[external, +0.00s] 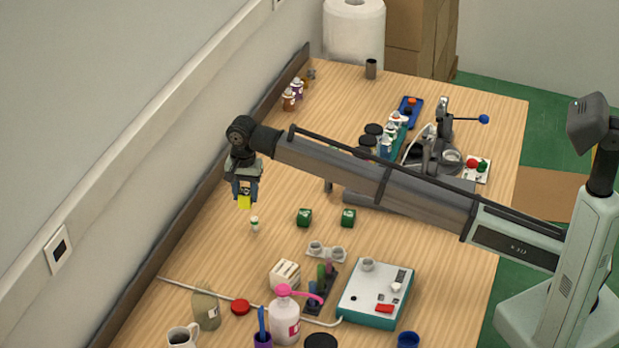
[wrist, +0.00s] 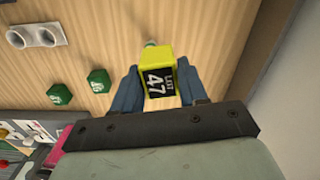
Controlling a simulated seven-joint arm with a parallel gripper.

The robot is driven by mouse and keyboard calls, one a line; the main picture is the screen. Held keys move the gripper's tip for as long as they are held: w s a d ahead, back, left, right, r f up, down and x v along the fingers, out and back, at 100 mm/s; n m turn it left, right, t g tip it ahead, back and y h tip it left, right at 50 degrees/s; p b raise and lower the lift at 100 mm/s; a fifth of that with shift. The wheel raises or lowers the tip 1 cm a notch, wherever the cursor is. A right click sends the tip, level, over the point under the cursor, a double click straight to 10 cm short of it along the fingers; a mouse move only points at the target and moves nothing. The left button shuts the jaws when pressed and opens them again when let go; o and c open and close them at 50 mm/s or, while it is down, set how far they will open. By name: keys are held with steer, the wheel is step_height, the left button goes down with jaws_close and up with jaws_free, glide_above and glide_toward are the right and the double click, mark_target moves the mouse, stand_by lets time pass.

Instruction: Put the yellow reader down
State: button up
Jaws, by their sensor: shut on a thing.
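The yellow reader (external: 244,202) is a small yellow block held between the fingers of my gripper (external: 245,188). In the wrist view the yellow reader (wrist: 158,72) shows a black label with white writing that includes "47". The blue fingers of my gripper (wrist: 158,88) are shut on its two sides. The reader hangs above the wooden table (external: 215,250), near its left side by the wall. A small white bottle with a green top (external: 255,224) stands just below and right of it in the external view.
Two green blocks (external: 304,217) (external: 348,217) stand to the right. A grey two-cup holder (external: 326,251), a white box (external: 285,274) and a teal-edged device (external: 375,293) are nearer the front. Bare table lies left of the small bottle, up to the dark edge rail (external: 205,190).

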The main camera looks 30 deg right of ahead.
steer(key=s+a+n, duration=0.2)
steer(key=s+a, duration=0.9)
steer(key=s, duration=0.2)
steer(key=shift+d+f+m, duration=0.1)
steer(key=shift+f+m, duration=0.55)
steer(key=shift+f, duration=1)
steer(key=shift+f+m, duration=0.7)
steer(key=shift+f, duration=0.9)
steer(key=shift+d+f+m, duration=0.1)
steer(key=shift+f+m, duration=0.55)
steer(key=shift+f, duration=1)
steer(key=shift+f, duration=0.15)
steer(key=o, duration=1.1)
step_height(320, 180, up, 12)
steer(key=shift+r, duration=0.15)
